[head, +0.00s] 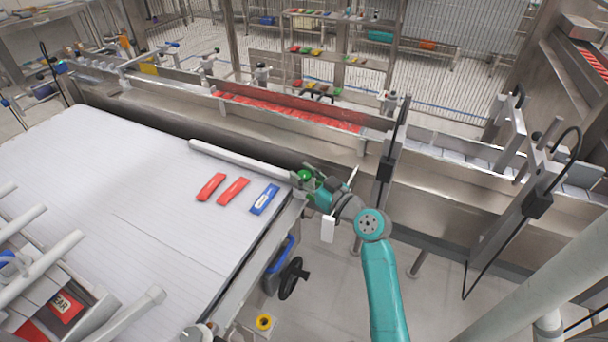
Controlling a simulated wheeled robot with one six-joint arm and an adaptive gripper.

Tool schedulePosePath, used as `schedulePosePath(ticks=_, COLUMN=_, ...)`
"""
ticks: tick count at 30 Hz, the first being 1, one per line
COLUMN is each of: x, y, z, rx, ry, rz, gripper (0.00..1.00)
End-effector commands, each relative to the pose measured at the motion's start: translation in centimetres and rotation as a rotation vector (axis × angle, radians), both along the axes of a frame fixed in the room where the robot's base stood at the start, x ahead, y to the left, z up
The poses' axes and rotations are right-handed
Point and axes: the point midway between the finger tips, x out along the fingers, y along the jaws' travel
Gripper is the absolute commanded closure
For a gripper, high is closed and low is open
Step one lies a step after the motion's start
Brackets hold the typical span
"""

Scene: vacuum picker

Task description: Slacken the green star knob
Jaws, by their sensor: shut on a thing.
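The green star knob (305,175) sits at the right end of the pale guide rail (240,160), by the far right corner of the white conveyor belt. My gripper (307,178) is at the knob, reaching in from the right, with its fingers closed around it. The fingers and the teal wrist hide part of the knob. The knob's stem and its mount are too small to make out.
Two red packets (233,190) and a blue packet (264,199) lie on the belt (130,190) left of my gripper. A steel channel line (440,180) with red packs runs behind. A black handwheel (292,278) is below the belt edge.

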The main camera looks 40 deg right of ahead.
Motion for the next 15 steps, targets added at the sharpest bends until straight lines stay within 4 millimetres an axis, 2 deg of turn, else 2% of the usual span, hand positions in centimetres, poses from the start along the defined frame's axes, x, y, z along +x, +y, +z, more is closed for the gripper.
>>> schedulePosePath(ticks=1, x=-0.02, y=-0.02, z=-0.17, rx=0.001, ry=0.003, rz=-0.001, gripper=0.98)
schedulePosePath(ticks=2, x=-0.02, y=-0.02, z=-0.16, rx=0.001, ry=0.003, rz=-0.001, gripper=0.60)
schedulePosePath(ticks=3, x=-0.03, y=-0.02, z=-0.15, rx=0.001, ry=0.003, rz=-0.001, gripper=0.50)
schedulePosePath(ticks=5, x=-0.02, y=-0.02, z=-0.13, rx=0.001, ry=0.003, rz=-0.001, gripper=0.36)
schedulePosePath(ticks=15, x=-0.16, y=-0.02, z=-0.04, rx=0.001, ry=0.001, rz=-0.001, gripper=0.36)
